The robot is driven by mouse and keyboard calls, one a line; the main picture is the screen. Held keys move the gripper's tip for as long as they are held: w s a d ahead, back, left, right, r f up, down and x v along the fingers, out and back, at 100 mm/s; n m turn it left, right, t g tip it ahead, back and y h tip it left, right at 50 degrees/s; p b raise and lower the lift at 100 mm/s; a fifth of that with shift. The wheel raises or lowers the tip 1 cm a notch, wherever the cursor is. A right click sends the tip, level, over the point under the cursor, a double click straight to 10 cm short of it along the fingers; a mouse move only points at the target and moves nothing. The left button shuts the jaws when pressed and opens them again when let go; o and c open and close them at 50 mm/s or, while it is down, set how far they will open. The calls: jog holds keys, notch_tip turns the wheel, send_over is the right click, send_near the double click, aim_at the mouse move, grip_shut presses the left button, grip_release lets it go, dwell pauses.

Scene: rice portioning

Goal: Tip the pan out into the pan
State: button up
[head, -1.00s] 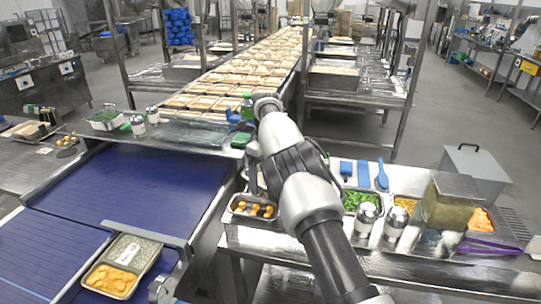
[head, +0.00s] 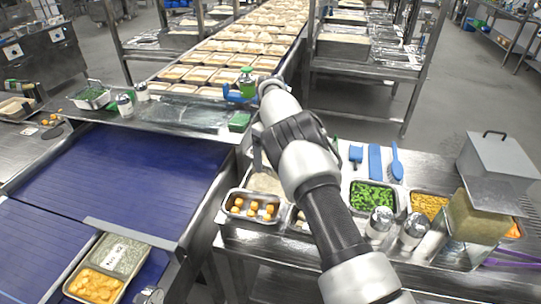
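In the head view, a steel pan (head: 230,211) with orange-yellow balls stands at the left end of the right-hand counter. Behind it is a pan of pale, rice-like food (head: 264,183), partly covered by my arm. Another pan edge (head: 297,224) shows beside my forearm. My arm reaches forward over the counter.
Green food (head: 372,196) and yellow food (head: 429,206) sit in pans right of my arm, behind two steel shakers (head: 380,222). The blue belt (head: 130,180) is mostly clear.

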jog(key=shift+w+f, duration=0.1)
jog(key=shift+w, duration=0.05)
jog(key=shift+r+t+y, duration=0.4)
jog(key=shift+r+y, duration=0.05)
jog(key=shift+y, duration=0.05)
jog(key=r+t+y, duration=0.2)
jog(key=shift+s+d+y, duration=0.2)
jog(key=shift+d+y, duration=0.1)
jog(key=y, duration=0.1)
jog(key=r+t, duration=0.1)
jog(key=t+y+b, duration=0.1)
jog(key=shift+s+d+r+y, duration=0.25)
jog(key=shift+s+d+y, duration=0.05)
jog(key=shift+d, duration=0.05)
jog(key=shift+a+b, duration=0.1)
jog(key=shift+b, duration=0.5)
jog(key=y+b, duration=0.1)
jog(key=b, duration=0.4)
jog(key=d+r+t+y+b, duration=0.1)
jog(key=b, duration=0.4)
jog(key=s+t+y+b, duration=0.1)
jog(key=b, duration=0.5)
jog(key=shift+d+r, duration=0.15)
jog(key=shift+r, duration=0.2)
